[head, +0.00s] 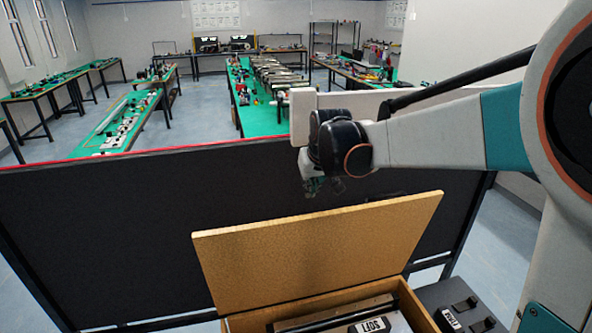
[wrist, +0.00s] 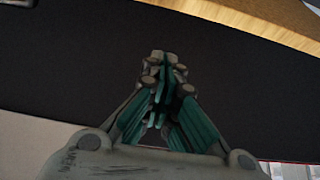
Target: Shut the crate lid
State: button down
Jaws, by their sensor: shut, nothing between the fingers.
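The crate (head: 413,310) is a wooden box at the bottom of the head view. Its tan wooden lid (head: 315,250) stands open, raised at the back and leaning. Inside the crate lies a grey item with a white label reading SOT7 (head: 370,325). My gripper (head: 322,188) is behind and above the lid's top edge, apart from it, in front of the black panel. In the wrist view my gripper (wrist: 160,62) has its fingers together with nothing between them. A strip of the wooden lid (wrist: 255,18) shows at the top right there.
A black panel (head: 110,225) with a red top edge stands behind the crate. A dark grey box with a labelled part (head: 450,318) is right of the crate. Green-topped tables (head: 115,125) with small conveyors stand farther back, with blue-grey floor between.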

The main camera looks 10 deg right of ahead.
jog(key=f, duration=0.1)
jog(key=s+f+p, duration=0.1)
jog(key=f, duration=0.1)
jog(key=f+p, duration=0.1)
jog(key=shift+s+f, duration=0.3)
jog(key=shift+s, duration=0.2)
